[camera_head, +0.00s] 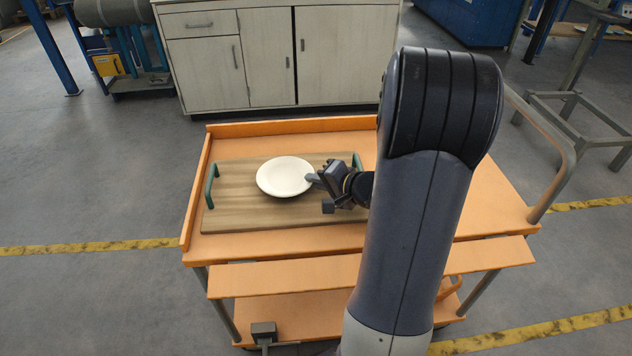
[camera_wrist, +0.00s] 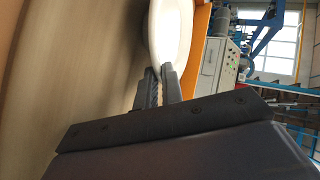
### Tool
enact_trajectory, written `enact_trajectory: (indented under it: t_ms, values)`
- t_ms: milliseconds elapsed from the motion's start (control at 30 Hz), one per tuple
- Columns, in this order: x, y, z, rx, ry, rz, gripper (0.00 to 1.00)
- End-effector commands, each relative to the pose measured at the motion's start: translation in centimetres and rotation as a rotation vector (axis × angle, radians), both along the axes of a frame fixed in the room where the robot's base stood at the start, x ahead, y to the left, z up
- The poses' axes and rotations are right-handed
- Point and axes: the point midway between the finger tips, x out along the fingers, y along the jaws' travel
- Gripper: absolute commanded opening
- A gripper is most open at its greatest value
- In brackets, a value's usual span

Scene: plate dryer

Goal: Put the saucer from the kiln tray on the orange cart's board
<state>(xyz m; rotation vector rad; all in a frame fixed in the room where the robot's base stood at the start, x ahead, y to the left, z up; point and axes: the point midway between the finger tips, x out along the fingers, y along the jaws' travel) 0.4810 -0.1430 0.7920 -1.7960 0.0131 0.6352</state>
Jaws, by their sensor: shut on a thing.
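The white saucer (camera_head: 285,176) is over the wooden board (camera_head: 240,217) on the orange cart (camera_head: 290,277). My gripper (camera_head: 312,181) is shut on the saucer's right rim in the head view. In the wrist view the saucer (camera_wrist: 168,35) sits at the tips of my gripper (camera_wrist: 160,75), seen tilted, with the board (camera_wrist: 70,70) filling the left. The saucer looks about level and close above the board; I cannot tell whether it touches. My arm hides the right part of the board and cart. I cannot make out the kiln tray.
The board has a green handle (camera_head: 211,186) at its left end and another (camera_head: 356,161) at the right. The cart's raised orange edge (camera_head: 290,126) runs along the back. A pale cabinet (camera_head: 280,55) stands behind. The board is bare around the saucer.

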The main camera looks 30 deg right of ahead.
Motion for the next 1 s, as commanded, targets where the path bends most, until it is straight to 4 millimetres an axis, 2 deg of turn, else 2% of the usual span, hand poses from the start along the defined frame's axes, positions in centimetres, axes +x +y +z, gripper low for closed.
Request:
enact_trajectory:
  t_ms: [300, 333, 600, 933, 1000]
  values:
    - [0.02, 0.01, -0.24, 0.0, -0.001, 0.001, 0.0]
    - [0.01, 0.0, -0.24, -0.001, 0.0, 0.0, 0.08]
    - [0.0, 0.01, -0.13, 0.0, 0.0, 0.0, 0.29]
    - [-0.01, 0.01, 0.26, 0.0, 0.0, 0.001, 0.29]
    - [-0.68, -0.33, 0.53, -0.001, -0.002, -0.001, 0.29]
